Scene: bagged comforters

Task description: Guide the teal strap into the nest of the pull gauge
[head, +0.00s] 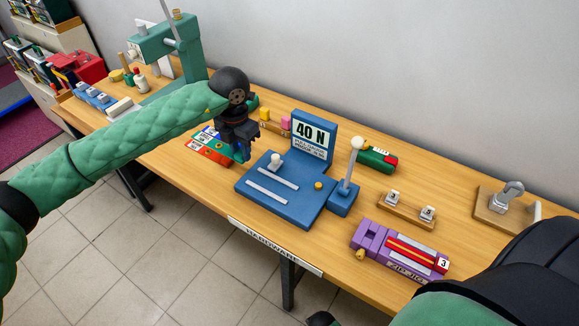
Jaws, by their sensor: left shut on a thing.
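The pull gauge (277,204) is a blue plate with two pale rails, a white post (275,161), an upright 40 N sign (311,136) and a lever (350,166) at its right. My left gripper (242,155) points down just left of the gauge's back left part, near its edge. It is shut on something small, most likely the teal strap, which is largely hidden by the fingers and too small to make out. I cannot tell which part of the gauge is the nest. My right gripper is not in view; only my right arm shows at the lower right.
Coloured cards (205,149) lie left of the gauge. A green press (170,50) stands at the back left. A purple jig (398,249) with a red strip, a wooden block (406,209) and a green-red object (377,158) are right of the gauge. The wooden table (322,264) is bare before the jig.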

